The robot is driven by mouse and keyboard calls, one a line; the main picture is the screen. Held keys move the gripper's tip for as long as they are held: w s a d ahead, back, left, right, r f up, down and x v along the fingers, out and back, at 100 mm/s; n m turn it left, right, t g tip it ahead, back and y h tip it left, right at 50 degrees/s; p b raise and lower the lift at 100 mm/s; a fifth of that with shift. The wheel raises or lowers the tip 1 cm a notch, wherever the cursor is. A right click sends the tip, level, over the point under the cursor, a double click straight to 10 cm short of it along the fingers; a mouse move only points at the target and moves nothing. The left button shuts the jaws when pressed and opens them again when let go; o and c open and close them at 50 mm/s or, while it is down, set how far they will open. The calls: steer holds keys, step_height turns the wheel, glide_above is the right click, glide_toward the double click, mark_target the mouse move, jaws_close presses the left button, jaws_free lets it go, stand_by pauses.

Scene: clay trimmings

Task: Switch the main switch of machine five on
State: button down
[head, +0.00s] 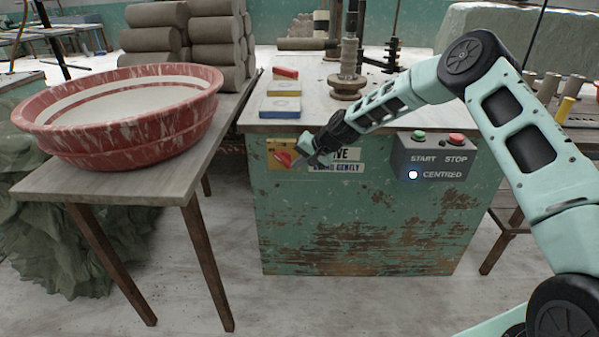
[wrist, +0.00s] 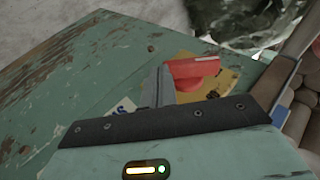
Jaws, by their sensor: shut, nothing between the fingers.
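Machine five is a worn green cabinet (head: 340,215) with a grey top; its white name sign (head: 348,160) is partly hidden by my gripper. At the upper left of its front, a red main switch (head: 283,158) sits on a yellow plate (head: 272,147). In the wrist view, the red switch handle (wrist: 195,69) has a white line and lies across the yellow plate (wrist: 228,82). My gripper (head: 303,152) is shut and empty, its tips just right of the switch. In the wrist view the closed fingers (wrist: 158,88) are beside the handle; I cannot tell if they touch.
A grey control box (head: 432,158) with green START, red STOP and a lit CENTRED lamp is on the front's right. A wooden table (head: 150,185) with a red basin (head: 130,120) and clay rolls (head: 215,30) stands left. Small blocks (head: 281,105) lie on top. Floor in front is clear.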

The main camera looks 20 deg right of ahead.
steer(key=f+y+b, duration=0.1)
steer(key=b, duration=0.1)
steer(key=shift+f+b, duration=0.25)
steer(key=shift+b, duration=0.1)
steer(key=shift+a+r, duration=0.1)
steer(key=shift+a, duration=0.1)
steer(key=shift+w+a+r, duration=0.25)
steer(key=shift+a+r, duration=0.05)
steer(key=shift+a, duration=0.25)
